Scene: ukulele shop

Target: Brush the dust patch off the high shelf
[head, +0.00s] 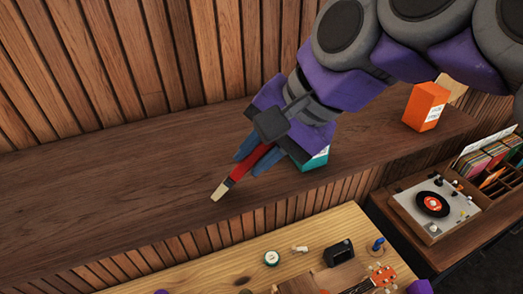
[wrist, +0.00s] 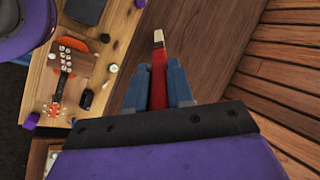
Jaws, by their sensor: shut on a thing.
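My gripper (head: 247,165) is shut on a brush (head: 234,181) with a red handle and a pale tip. The grip is also seen in the wrist view, where the blue fingers (wrist: 158,78) close on both sides of the red brush (wrist: 159,62). The brush points down and to the left over the front part of the high dark wood shelf (head: 100,205). I cannot tell whether its tip touches the shelf. I cannot make out a dust patch in either view; part of the shelf is hidden behind my arm and gripper.
A teal and white box (head: 317,160) stands on the shelf just right of my gripper, partly hidden. An orange box (head: 425,108) stands further right. Below are a workbench (head: 215,262) with small items and a record player (head: 433,204). The shelf's left is clear.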

